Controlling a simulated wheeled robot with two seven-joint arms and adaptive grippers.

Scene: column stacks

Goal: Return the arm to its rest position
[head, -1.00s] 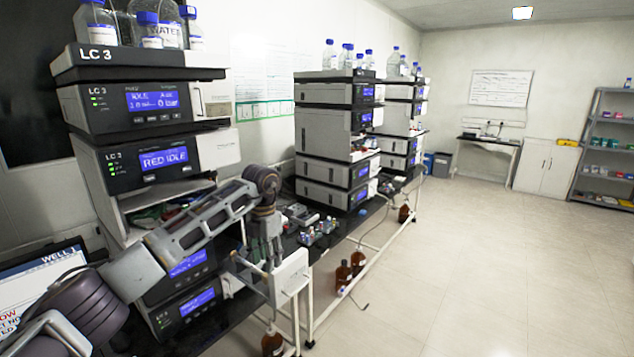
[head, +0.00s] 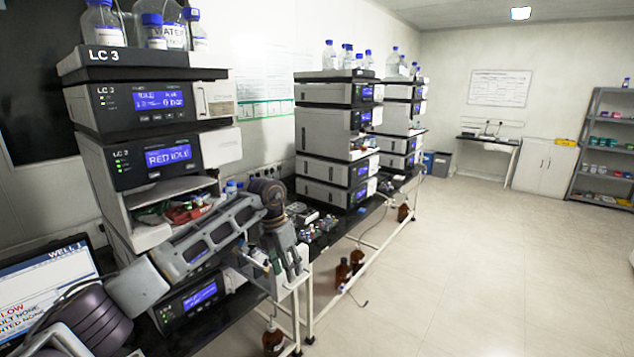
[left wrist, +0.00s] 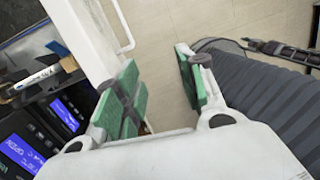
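My left arm reaches in from the left in the head view, bent at a dark joint with its end hanging downward. The left gripper (head: 288,268) hangs by the near end of the bench, in front of its white frame. In the left wrist view the gripper (left wrist: 157,62) has its two green-padded fingers spread apart, with nothing between them; pale floor shows through the gap. My right gripper is not in either view.
The LC 3 stack (head: 150,107) stands close behind my left arm, with an open compartment. More instrument stacks (head: 335,140) line the bench. A monitor (head: 45,280) is at lower left. Brown bottles (head: 343,272) stand below the bench. The floor (head: 490,260) at right is clear.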

